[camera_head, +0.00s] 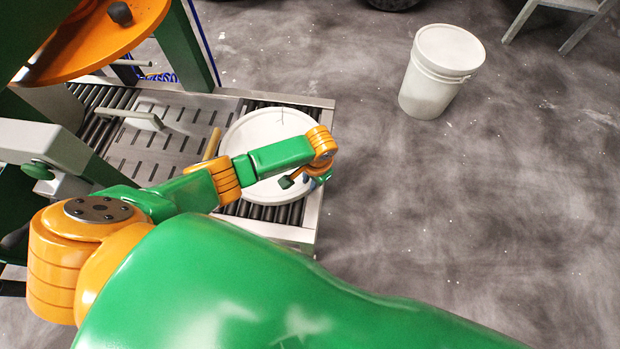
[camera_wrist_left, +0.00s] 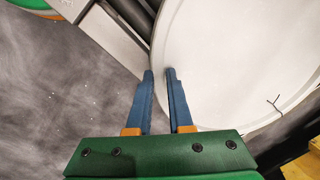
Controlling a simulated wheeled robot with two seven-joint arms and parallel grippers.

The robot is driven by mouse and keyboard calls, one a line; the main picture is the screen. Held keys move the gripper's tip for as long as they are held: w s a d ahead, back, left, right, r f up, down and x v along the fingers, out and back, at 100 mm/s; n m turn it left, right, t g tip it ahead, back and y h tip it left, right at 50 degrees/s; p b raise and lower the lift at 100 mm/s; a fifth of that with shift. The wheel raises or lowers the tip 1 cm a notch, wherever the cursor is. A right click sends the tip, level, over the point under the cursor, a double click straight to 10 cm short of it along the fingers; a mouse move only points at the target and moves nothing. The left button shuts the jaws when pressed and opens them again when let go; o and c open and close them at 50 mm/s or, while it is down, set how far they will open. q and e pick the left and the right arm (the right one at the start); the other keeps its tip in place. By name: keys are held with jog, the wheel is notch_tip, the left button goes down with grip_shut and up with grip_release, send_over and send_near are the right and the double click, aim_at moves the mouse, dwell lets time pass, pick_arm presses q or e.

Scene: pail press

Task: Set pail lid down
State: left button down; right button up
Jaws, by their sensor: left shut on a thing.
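The pail lid (camera_head: 262,130) is a broad white disc over the roller end of the conveyor. It fills much of the left wrist view (camera_wrist_left: 235,60), with a small dark mark near its edge. My left gripper (camera_head: 305,181) is at the lid's near right edge. In the left wrist view its two blue fingers (camera_wrist_left: 160,77) stand close together, shut on the lid's rim. I cannot tell whether the lid rests on the rollers or is held just above them. My right gripper is not in view.
The conveyor (camera_head: 180,108) has rollers and a slotted metal plate, with a green and orange press (camera_head: 95,40) above at left. A white pail (camera_head: 438,75) stands on the floor at the back right. The grey floor to the right is mostly clear.

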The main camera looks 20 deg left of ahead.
pick_arm(q)
jog(key=shift+f, duration=0.25)
jog(key=shift+c, duration=2.1)
grip_release()
notch_tip(320, 180, up, 8)
jog(key=p, duration=0.9)
jog(key=shift+r, duration=0.2)
jog(key=shift+f, duration=0.15)
